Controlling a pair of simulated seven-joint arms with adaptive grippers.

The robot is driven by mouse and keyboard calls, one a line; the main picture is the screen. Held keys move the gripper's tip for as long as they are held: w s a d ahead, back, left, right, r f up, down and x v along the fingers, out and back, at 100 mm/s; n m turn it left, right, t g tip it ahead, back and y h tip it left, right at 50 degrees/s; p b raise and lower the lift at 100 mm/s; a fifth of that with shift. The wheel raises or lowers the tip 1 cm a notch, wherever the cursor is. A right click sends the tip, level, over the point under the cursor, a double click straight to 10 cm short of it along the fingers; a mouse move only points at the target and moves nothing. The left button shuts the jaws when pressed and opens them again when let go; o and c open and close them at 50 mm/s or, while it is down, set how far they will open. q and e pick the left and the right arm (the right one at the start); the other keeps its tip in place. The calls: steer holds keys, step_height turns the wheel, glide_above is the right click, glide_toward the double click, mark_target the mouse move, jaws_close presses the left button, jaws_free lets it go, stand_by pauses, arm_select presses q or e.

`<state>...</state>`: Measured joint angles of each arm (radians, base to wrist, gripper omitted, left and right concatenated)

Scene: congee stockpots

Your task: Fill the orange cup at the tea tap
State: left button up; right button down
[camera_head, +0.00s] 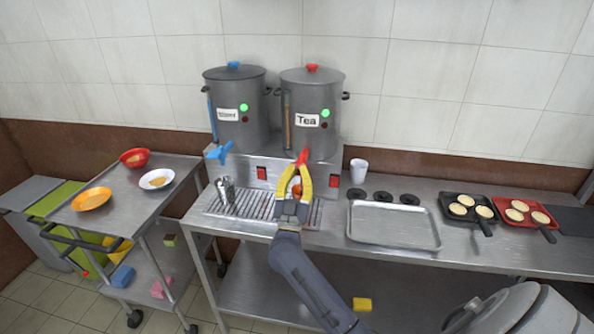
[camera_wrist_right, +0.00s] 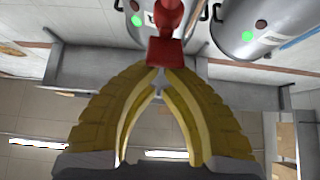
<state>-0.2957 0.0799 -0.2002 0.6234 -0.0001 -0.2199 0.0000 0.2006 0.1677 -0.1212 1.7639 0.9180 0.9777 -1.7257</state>
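The tea pot (camera_head: 312,110), grey with a red-knobbed lid and a "Tea" label, stands on a steel stand at the back. Its red tap (camera_head: 302,157) sits at the front, and a red tap part (camera_wrist_right: 166,50) shows in the wrist view. My right gripper (camera_head: 298,166), with yellow fingers, is at this tap. Its fingertips (camera_wrist_right: 160,72) come together at the red part; a firm hold on it cannot be made out. A small orange patch (camera_head: 297,188) shows between the fingers, perhaps the orange cup, mostly hidden. My left gripper is not in view.
A second pot (camera_head: 238,105) with a blue tap (camera_head: 220,152) stands left. A metal shaker (camera_head: 225,188) stands on the drip grille (camera_head: 250,205). A white cup (camera_head: 359,170), an empty tray (camera_head: 393,225) and pans are right. A cart (camera_head: 125,200) with bowls is left.

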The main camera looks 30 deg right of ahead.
mark_target(296, 163)
steer(key=shift+r, duration=0.1)
stand_by(3.6)
steer(key=s+a+f, duration=0.3)
steer(key=s+a, duration=0.3)
steer(key=shift+s+f, duration=0.2)
steer(key=shift+f, duration=0.05)
stand_by(0.4)
stand_by(0.9)
